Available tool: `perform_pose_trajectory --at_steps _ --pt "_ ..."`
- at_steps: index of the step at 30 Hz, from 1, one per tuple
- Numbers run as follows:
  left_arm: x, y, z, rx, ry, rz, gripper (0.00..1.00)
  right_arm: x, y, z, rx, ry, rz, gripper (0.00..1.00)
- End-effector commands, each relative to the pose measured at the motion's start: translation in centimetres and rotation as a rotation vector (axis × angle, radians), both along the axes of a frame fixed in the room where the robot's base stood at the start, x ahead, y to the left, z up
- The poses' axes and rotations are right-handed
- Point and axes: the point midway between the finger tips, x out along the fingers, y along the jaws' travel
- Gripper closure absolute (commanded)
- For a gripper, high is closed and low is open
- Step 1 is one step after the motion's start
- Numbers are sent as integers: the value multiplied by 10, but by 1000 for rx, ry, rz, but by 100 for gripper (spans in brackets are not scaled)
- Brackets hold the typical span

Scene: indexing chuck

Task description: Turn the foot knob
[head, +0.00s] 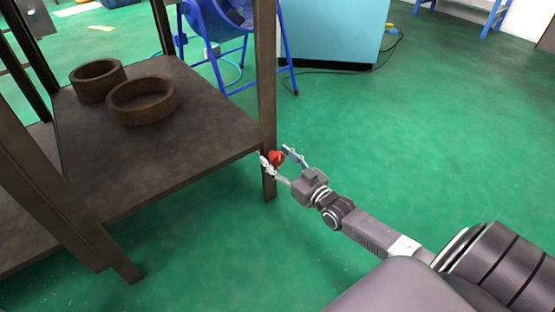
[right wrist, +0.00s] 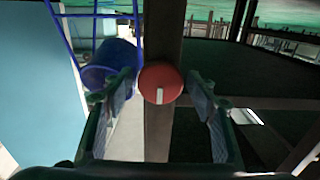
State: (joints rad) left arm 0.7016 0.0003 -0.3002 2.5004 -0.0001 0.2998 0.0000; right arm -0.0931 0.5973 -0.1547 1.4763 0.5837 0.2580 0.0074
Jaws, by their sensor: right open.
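The foot knob (head: 277,158) is small, round and red, mounted on the dark table leg near the lower shelf's corner. In the right wrist view the red knob (right wrist: 160,83) faces me and has a white mark pointing down from its middle. My right gripper (head: 276,155) is open, with its fingers on either side of the knob. In the right wrist view the right gripper's fingers (right wrist: 165,95) stand apart left and right of the knob, with visible gaps. My left gripper is not in view.
Two rusty rings (head: 142,101) rest on the dark lower shelf (head: 190,150). A blue fan on a stand (head: 222,25) and a light blue cabinet (head: 333,30) stand behind. The green floor (head: 450,130) to the right is mostly clear.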

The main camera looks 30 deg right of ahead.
Motion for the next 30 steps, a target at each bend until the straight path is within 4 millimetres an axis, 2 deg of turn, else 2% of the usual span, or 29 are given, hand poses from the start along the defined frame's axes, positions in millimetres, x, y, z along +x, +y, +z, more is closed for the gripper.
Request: perform_pose_trajectory --at_steps 2,13,25,27,30 --pt "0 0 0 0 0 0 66 0 0 0 0 0 0 47" --pt "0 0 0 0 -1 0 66 0 0 0 0 0 0 87" --pt "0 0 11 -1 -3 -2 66 0 1 2 -78 -4 0 88" --pt "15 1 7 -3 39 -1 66 0 1 3 -119 -8 0 88" --pt "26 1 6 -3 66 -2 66 -1 1 3 -192 -12 0 88"
